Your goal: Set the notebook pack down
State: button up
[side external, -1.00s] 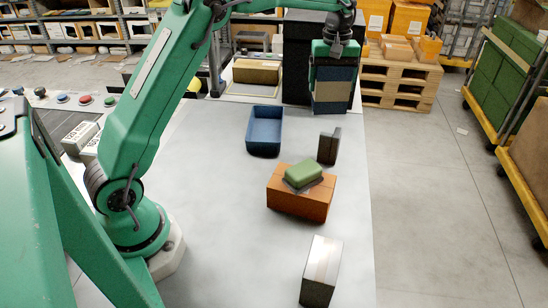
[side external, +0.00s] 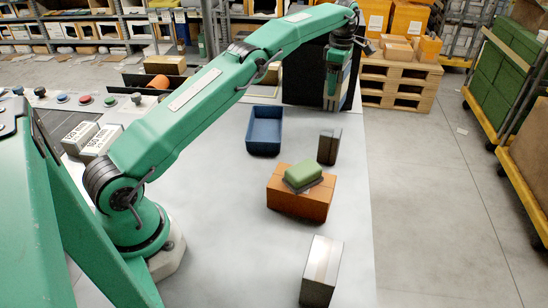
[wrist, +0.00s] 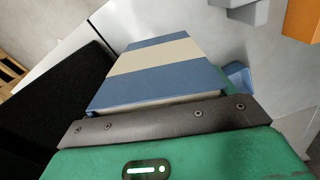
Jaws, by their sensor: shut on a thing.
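The notebook pack (side external: 349,86) has blue and cream bands. My gripper (side external: 338,74) is shut on it near the far right end of the grey table. In the side view the pack shows as a narrow strip beside the green gripper, which hides much of it. In the wrist view the banded face of the pack (wrist: 155,62) reaches out beyond the dark gripper edge (wrist: 165,118). I cannot tell whether its lower end touches the table.
A tall black box (side external: 304,75) stands just left of my gripper. A blue tray (side external: 263,149), a small dark box (side external: 328,148), an orange-brown box (side external: 298,203) with a green pack (side external: 303,174) on top, and a pale carton (side external: 321,268) stand nearer. The table's centre left is clear.

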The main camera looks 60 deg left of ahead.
aim_at(331, 104)
jog(key=shift+w+a+f+n, duration=0.2)
jog(key=shift+a+f+n, duration=0.25)
jog(key=shift+n, duration=0.35)
jog(key=shift+w+a+f+n, duration=0.15)
jog(key=shift+a+f+n, duration=0.25)
jog(key=shift+n, duration=0.4)
jog(key=shift+f, duration=0.1)
jog(key=shift+f, duration=3.25)
jog(key=shift+f, duration=0.6)
jog(key=o, duration=1.2)
jog(key=shift+f, duration=0.15)
jog(key=shift+w+r, duration=0.1)
jog(key=shift+r, duration=3.8)
